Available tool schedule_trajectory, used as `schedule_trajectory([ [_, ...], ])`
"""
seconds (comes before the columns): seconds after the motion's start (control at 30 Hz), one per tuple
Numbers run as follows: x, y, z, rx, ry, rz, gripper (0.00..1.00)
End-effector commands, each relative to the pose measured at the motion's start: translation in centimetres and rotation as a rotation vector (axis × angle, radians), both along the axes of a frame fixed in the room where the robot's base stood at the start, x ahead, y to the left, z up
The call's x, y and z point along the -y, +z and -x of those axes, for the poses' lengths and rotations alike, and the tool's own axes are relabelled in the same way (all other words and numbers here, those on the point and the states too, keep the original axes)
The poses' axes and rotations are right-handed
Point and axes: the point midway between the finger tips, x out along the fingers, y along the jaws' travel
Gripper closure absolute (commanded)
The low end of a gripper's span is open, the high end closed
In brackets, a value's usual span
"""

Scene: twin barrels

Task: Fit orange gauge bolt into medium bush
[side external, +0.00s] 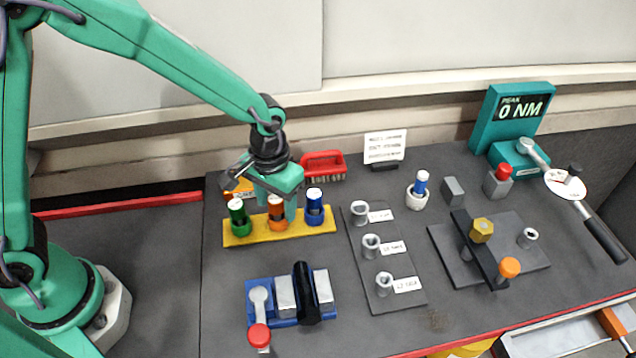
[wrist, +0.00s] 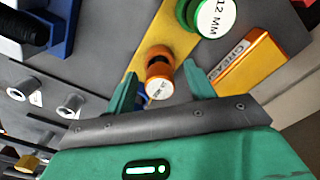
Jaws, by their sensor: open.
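The orange gauge bolt (side external: 276,207) with a white cap stands upright in the yellow rack (side external: 237,238), between a green bolt (side external: 238,215) and a blue bolt (side external: 314,208). It also shows in the wrist view (wrist: 158,62). My gripper (wrist: 162,84) is open and empty, with its fingers apart to either side of the orange bolt's white cap. In the side view my gripper (side external: 278,198) hangs right over the rack and partly overlaps the bolt. Three grey bushes stand on a dark plate; the middle one (side external: 371,246) appears medium, though its label is too small to read.
The other bushes (side external: 360,211) (side external: 383,284) flank the middle one. A blue fixture (side external: 287,301) stands in front of the rack, a red brush (side external: 323,165) and orange grease box (wrist: 247,62) behind it. A bolted clamp fixture (side external: 487,250) stands to the right.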

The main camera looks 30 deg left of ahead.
Motion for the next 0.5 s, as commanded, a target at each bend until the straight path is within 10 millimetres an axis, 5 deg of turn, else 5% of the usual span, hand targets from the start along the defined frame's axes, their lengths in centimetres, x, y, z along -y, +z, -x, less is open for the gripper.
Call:
schedule_trajectory([
  [0.3, 0.0, 0.03, 0.0, 0.0, 0.0, 0.0, 0.48],
  [0.5, 0.0, 0.04, 0.0, 0.0, 0.0, 0.0, 0.87],
])
